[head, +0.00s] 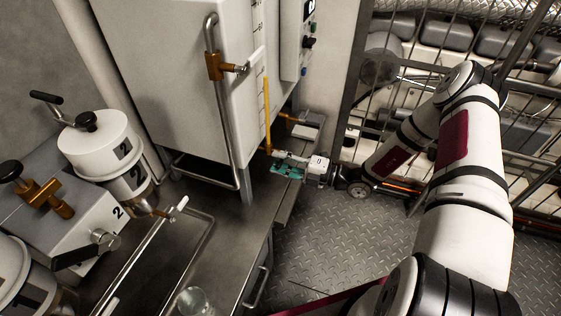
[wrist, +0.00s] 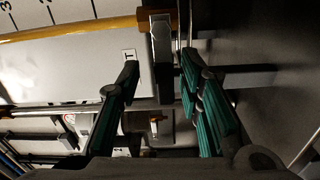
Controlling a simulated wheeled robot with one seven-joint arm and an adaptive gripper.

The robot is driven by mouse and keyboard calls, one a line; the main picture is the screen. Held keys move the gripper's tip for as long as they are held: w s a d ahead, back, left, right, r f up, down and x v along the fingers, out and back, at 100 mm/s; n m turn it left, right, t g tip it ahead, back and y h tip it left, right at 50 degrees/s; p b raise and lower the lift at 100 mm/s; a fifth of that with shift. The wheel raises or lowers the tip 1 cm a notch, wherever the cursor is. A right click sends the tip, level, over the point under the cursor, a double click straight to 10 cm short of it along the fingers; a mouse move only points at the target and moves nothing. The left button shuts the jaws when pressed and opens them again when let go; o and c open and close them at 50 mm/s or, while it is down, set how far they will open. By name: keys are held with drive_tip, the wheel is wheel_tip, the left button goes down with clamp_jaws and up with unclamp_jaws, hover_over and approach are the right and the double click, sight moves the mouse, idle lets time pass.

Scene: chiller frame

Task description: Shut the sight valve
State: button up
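The sight valve is a small brass valve at the lower end of the yellow sight tube (head: 267,112). In the head view it sits close to my gripper (head: 285,166) and is mostly hidden. In the wrist view the valve's grey lever (wrist: 162,45) lies near the fingertips, in the gap between them. The yellow tube (wrist: 70,31) runs left from the brass body there. My gripper (wrist: 159,70) has its two teal fingers apart, with visible space around the lever. I cannot tell whether either finger touches it.
The white tank (head: 170,70) stands directly behind the valve. A bent metal pipe with a brass valve (head: 216,66) rises left of the tube. Another brass valve (head: 291,118) sits right of it. The metal bench (head: 215,230) lies below; open floor (head: 340,240) is to the right.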

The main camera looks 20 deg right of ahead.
drive_tip(key=v, duration=1.1)
drive_tip(key=shift+s+d, duration=0.25)
drive_tip(key=shift+d, duration=0.05)
drive_tip(key=s+a+r+n+g+h, duration=0.1)
drive_tip(key=s+a+r+n+g, duration=0.25)
drive_tip(key=r+n, duration=0.4)
drive_tip(key=s+a+r+n+g+h, duration=0.1)
drive_tip(key=s+a+r+n+g, duration=0.3)
drive_tip(key=r+n, duration=0.35)
drive_tip(key=s+a+r+n+g+h, duration=0.2)
drive_tip(key=s+r+n+g, duration=0.1)
drive_tip(key=r+n+g, duration=0.4)
drive_tip(key=s+d+r+n+t+h, duration=0.1)
drive_tip(key=s+r+n+t+h, duration=0.3)
drive_tip(key=s+n, duration=0.65)
drive_tip(key=s+d+r+n+t+h, duration=0.1)
drive_tip(key=s+d+r+n+h, duration=0.1)
drive_tip(key=s+r+n+h, duration=0.7)
wheel_tip(320, 180, up, 15)
drive_tip(key=s+n+t+y+p, duration=0.1)
drive_tip(key=n+t+y+p, duration=0.1)
drive_tip(key=p, duration=1.5)
drive_tip(key=shift+a+r+n+t, duration=0.15)
drive_tip(key=shift+n+t, duration=0.2)
drive_tip(key=shift+t, duration=0.2)
